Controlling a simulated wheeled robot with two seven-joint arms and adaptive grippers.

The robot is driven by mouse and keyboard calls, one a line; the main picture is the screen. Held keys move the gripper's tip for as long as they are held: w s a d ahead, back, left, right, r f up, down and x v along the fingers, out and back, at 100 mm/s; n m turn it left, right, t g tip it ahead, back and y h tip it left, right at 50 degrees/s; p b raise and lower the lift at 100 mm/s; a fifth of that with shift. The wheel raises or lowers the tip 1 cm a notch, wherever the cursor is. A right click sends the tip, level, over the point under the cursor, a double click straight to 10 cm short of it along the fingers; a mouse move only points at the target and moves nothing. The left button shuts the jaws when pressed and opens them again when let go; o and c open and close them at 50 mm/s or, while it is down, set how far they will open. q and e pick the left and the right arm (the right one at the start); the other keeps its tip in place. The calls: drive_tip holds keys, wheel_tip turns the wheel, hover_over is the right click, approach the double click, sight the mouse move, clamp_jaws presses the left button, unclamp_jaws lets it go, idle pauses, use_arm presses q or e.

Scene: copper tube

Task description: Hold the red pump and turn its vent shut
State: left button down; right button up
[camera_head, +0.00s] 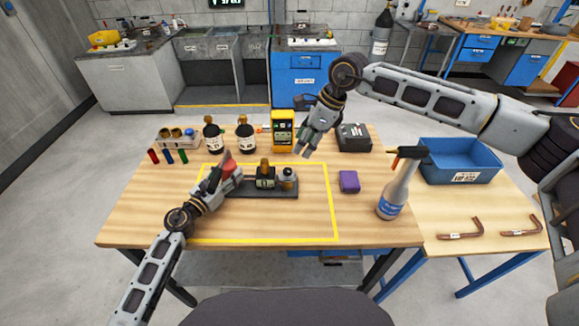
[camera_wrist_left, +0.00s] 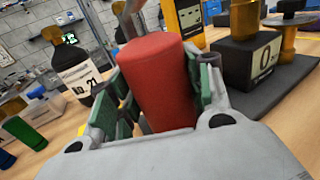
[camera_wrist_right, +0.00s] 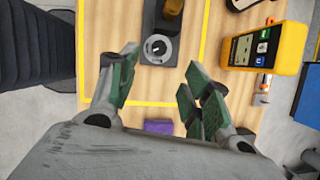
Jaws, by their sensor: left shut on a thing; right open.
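The red pump (camera_head: 228,166) is a red cylinder at the left end of a black base plate (camera_head: 258,190). It fills the middle of the left wrist view (camera_wrist_left: 160,85). My left gripper (camera_head: 222,178) is shut on it, with green pads on either side. On the plate's right end is a round silver vent (camera_head: 287,177) with a dark knob; it shows from above in the right wrist view (camera_wrist_right: 157,48), its knob's white mark visible. My right gripper (camera_head: 306,150) is open and empty, above and behind the vent, apart from it. In its own view its fingers (camera_wrist_right: 158,72) spread to both sides of the vent.
A yellow meter (camera_head: 283,130), dark bottles (camera_head: 213,137) and a black box (camera_head: 354,137) stand behind the plate. A purple block (camera_head: 349,181) and a spray bottle (camera_head: 395,190) stand to the right. Yellow tape marks the work area; its front is clear.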

sight(287, 170)
drive_tip(key=shift+x, duration=5.85)
use_arm(q)
drive_tip(key=shift+r, duration=0.1)
use_arm(e)
drive_tip(key=c, duration=1)
drive_tip(key=shift+c, duration=0.2)
drive_tip(key=shift+m, duration=0.6)
drive_tip(key=shift+s+m+t+h, duration=0.1)
drive_tip(key=shift+m+t+h, duration=0.25)
drive_tip(key=shift+m, duration=0.7)
drive_tip(key=shift+s+m+t+h, duration=0.15)
drive_tip(key=shift+m+t, duration=0.4)
drive_tip(key=shift+m, duration=0.5)
drive_tip(key=shift+w+m, duration=0.1)
drive_tip(key=shift+m, duration=0.3)
drive_tip(key=o, duration=1)
